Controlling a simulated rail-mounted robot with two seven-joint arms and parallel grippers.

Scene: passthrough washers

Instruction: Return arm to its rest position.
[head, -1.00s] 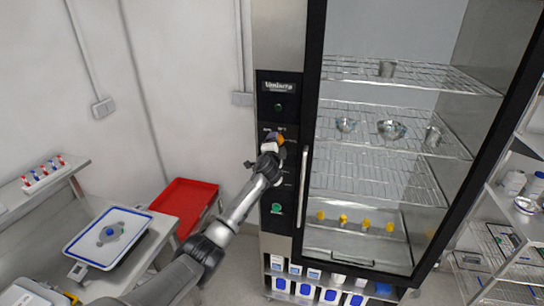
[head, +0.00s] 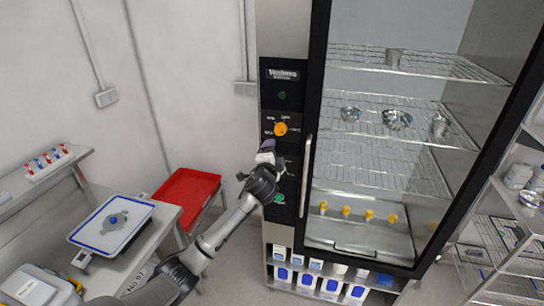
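My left arm reaches up from the bottom left in the head view. Its gripper (head: 268,152) is in front of the black control panel (head: 283,98) of the washer, a little below and left of the orange knob (head: 281,129). The gripper is apart from the knob, and the whole knob shows. The fingers are small and seen from behind, so I cannot tell whether they are open or shut. The green button (head: 279,198) sits lower on the panel, beside my wrist. My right gripper is not in view.
The glass washer door (head: 375,150) with its vertical handle (head: 306,176) is shut, right of the gripper. A red tray (head: 187,197) and a blue-rimmed white tray (head: 112,224) are at left. Shelves with bottles stand at right.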

